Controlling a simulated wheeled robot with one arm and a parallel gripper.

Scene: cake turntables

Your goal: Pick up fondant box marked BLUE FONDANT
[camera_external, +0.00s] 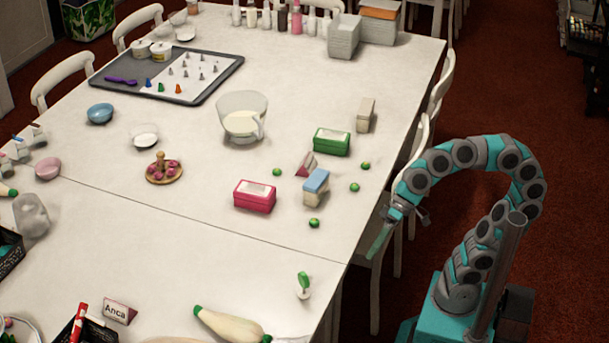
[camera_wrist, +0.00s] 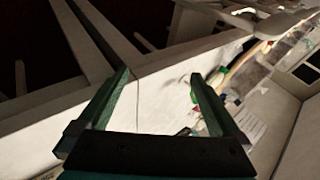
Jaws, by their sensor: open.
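A small box with a blue top and pale sides (camera_external: 316,188) stands on the white table near its right edge; I cannot read its marking. A pink box (camera_external: 254,197) lies to its left. A green box (camera_external: 332,142) is behind it, and a beige box (camera_external: 366,114) is farther back. My gripper (camera_external: 378,240) hangs just off the table's right edge, to the right of and nearer than the blue-topped box. In the wrist view my gripper (camera_wrist: 161,77) has its two fingers wide apart with nothing between them. The blue-topped box cannot be made out there.
Small green balls (camera_external: 354,187) and a pink name card (camera_external: 306,165) surround the blue-topped box. Chairs (camera_external: 440,80) line the right edge. The table's near middle (camera_external: 190,258) is clear.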

